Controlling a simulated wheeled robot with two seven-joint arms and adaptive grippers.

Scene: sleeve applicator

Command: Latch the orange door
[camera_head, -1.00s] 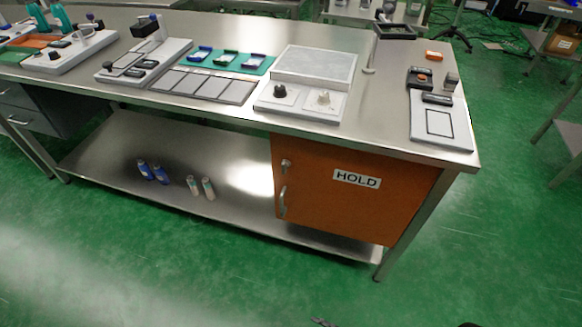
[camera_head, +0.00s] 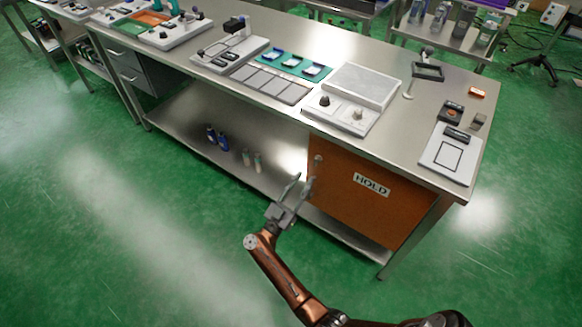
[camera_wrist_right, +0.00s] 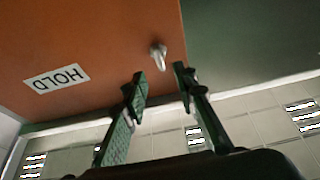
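The orange door (camera_head: 345,205) with a HOLD label is under the right end of the steel workbench. It looks closed against its frame. A small metal latch knob (camera_head: 318,160) sits at its upper left; its turn is too small to read. In the right wrist view the door (camera_wrist_right: 90,40) appears upside down. A metal fitting (camera_wrist_right: 158,55) on it shows just beyond and between the open fingertips (camera_wrist_right: 159,75), apparently apart from them. My left gripper is out of view.
The workbench top (camera_head: 400,100) overhangs the door and carries several devices and trays. A lower shelf (camera_head: 190,115) left of the door holds small blue and pale bottles (camera_head: 218,138). The green floor in front is clear.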

